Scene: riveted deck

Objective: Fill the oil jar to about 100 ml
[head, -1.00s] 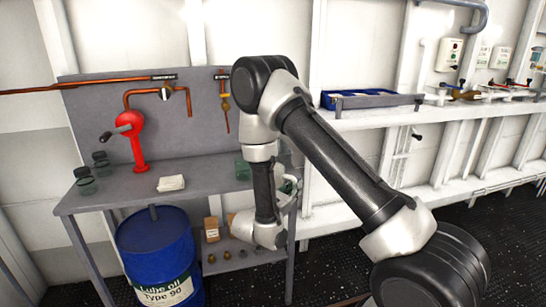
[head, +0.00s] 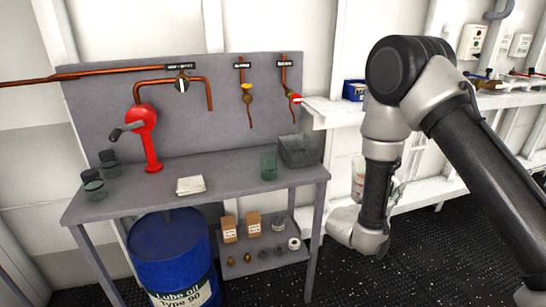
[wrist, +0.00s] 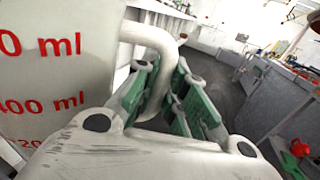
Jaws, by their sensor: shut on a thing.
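The oil jar (wrist: 50,70) is a pale measuring jug with red ml marks, large at the left of the wrist view. My gripper (wrist: 172,92) has green-padded fingers shut on its curved white handle (wrist: 155,38). In the head view a small part of the jar (head: 358,172) shows behind my arm, right of the bench; the fingers are mostly hidden there. The jar's inside is not visible. A red hand pump (head: 148,140) with a crank stands on the bench (head: 235,184). A copper pipe with a valve (head: 183,84) ends in a downturned spout (head: 209,95) above the bench.
Two dark glass jars (head: 93,185), a folded cloth (head: 190,186), a green glass (head: 268,165) and a grey bin (head: 298,150) stand on the bench. A blue lube oil drum (head: 170,255) is below. Two more valved pipes (head: 247,95) hang right. Bench centre is clear.

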